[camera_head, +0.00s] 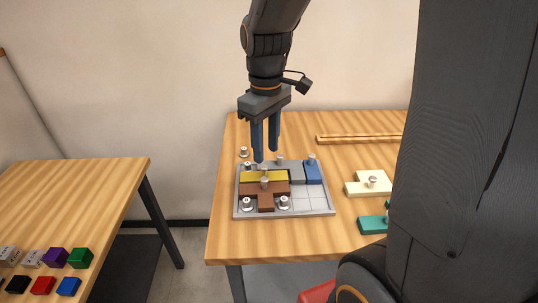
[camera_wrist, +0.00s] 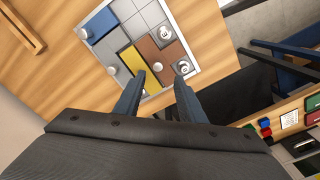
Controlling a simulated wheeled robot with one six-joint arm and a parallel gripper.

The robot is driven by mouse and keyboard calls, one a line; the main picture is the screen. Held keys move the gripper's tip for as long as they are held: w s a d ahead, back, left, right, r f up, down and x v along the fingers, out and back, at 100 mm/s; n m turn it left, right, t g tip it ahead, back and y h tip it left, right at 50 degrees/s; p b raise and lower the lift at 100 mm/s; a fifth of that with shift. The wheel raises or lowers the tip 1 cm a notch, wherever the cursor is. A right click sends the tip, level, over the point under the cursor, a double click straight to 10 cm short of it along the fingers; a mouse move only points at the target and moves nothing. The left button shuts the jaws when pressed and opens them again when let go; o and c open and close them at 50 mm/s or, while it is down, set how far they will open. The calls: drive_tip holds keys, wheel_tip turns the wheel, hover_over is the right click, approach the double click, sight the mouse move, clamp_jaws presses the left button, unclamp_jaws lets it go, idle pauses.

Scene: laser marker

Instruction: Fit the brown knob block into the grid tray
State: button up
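The brown knob block (camera_head: 274,189) lies in the grid tray (camera_head: 312,208), its stem toward the front edge and a silver knob on top. In the wrist view the brown block (camera_wrist: 150,49) is beside the yellow block (camera_wrist: 131,57). I cannot tell whether it is fully seated. My gripper (camera_head: 267,155) is above the back left part of the tray, fingers pointing down, open and empty. In the wrist view my gripper (camera_wrist: 160,76) has its fingertips apart, with the brown block's knob just beyond and between them.
The tray also holds a blue block (camera_head: 314,172) and grey pieces with knobs; its front right cells are bare. A cream block (camera_head: 368,184) and a teal block (camera_head: 372,225) lie right of it. A wooden strip (camera_head: 360,139) lies behind. Small cubes (camera_head: 80,257) sit on another table.

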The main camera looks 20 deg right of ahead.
drive_tip(key=s+f+m+t, duration=0.1)
drive_tip(key=s+f+m, duration=0.5)
drive_tip(key=s, duration=0.2)
drive_tip(key=shift+s, duration=0.25)
drive_tip(key=shift+c, duration=0.6)
